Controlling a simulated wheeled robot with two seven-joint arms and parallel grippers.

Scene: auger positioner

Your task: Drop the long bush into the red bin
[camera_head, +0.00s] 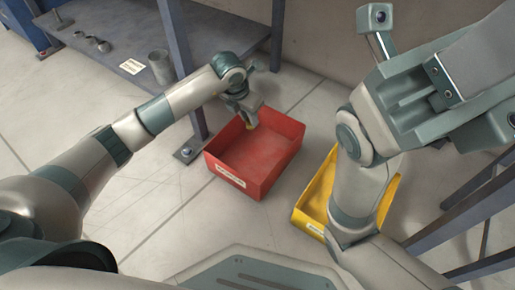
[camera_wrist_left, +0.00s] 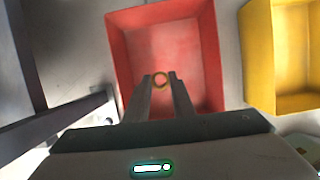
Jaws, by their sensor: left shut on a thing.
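The red bin (camera_head: 258,155) stands on the floor in the middle of the head view, with a white label on its front. My left gripper (camera_head: 251,124) is over the bin's back left part. In the left wrist view my left gripper (camera_wrist_left: 161,82) is shut on a small brass-coloured ring-shaped piece (camera_wrist_left: 161,79), seen end-on, which looks like the long bush. The red bin (camera_wrist_left: 122,62) lies beneath it and its visible inside looks empty. In the head view my right arm is at the right, and its fingertips are not clear.
A yellow bin (camera_head: 312,215) stands right of the red bin, partly hidden by my right arm. A grey shelf (camera_head: 115,50) at the back left holds a metal cylinder (camera_head: 160,67) and small parts. Its dark post is close to the red bin's left side.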

